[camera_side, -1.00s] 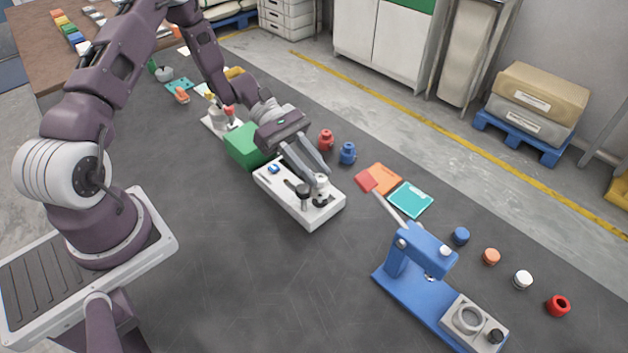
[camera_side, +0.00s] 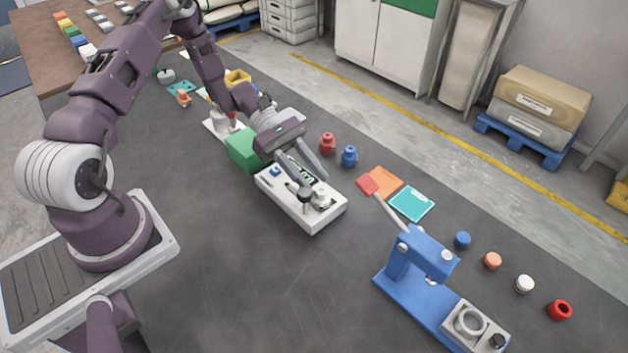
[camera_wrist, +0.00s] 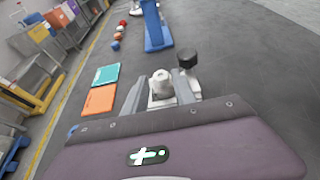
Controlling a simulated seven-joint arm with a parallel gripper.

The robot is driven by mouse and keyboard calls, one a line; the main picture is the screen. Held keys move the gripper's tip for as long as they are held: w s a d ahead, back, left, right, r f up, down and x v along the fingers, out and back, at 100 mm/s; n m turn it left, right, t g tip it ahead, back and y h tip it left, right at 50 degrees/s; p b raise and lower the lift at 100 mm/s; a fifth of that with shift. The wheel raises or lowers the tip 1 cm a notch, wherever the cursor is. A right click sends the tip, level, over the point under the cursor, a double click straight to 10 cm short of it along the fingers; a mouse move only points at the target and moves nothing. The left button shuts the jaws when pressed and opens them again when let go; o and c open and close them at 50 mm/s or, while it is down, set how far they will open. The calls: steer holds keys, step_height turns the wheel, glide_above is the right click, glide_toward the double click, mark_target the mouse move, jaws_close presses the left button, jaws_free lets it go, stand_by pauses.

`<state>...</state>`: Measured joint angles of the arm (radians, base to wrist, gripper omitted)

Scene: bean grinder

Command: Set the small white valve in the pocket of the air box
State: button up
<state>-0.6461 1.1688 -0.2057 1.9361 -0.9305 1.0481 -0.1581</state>
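The air box (camera_side: 312,221) is a low white block on the dark table. A blue button and a black-topped knob (camera_side: 304,195) are on its top. The small white valve (camera_side: 321,197) stands upright at its right end, beside the knob, where a dark pocket rim shows. How deep it sits, I cannot tell. My gripper (camera_side: 316,183) is over the box with its fingers apart. In the wrist view the valve (camera_wrist: 161,84) shows between the fingers (camera_wrist: 160,90), with space on both sides, and the black knob (camera_wrist: 187,58) stands close to the right finger.
A green block (camera_side: 242,148) is behind the box at left. Red (camera_side: 327,142) and blue (camera_side: 349,155) pieces stand beyond the box. Orange and teal pads (camera_side: 412,203) lie to the right. A blue press (camera_side: 425,265) stands front right, its lever towards the box. Table left of the box is clear.

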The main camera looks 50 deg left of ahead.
steer(key=v, duration=0.9)
steer(key=shift+a+r, duration=0.15)
steer(key=shift+a, duration=0.2)
steer(key=shift+a+r, duration=0.2)
steer(key=shift+a, duration=0.05)
steer(key=s+d+r+m+g+y, duration=0.1)
steer(key=s+d+r+m+y, duration=0.35)
steer(key=r, duration=0.35)
steer(key=s+d+r+m+y, duration=0.3)
steer(key=s+r+m+y, duration=0.25)
steer(key=r, duration=0.25)
steer(key=s+d+r+m+t+y, duration=0.1)
steer(key=s+r+m+t+y, duration=0.2)
steer(key=s+r+m+t, duration=0.2)
steer(key=s+m+t, duration=0.1)
steer(key=s+m, duration=0.2)
steer(key=s, duration=0.3)
steer(key=shift+s+d+t+y, duration=0.2)
steer(key=shift+s+t+y, duration=0.05)
steer(key=shift+t+y, duration=0.05)
steer(key=shift+r, duration=0.1)
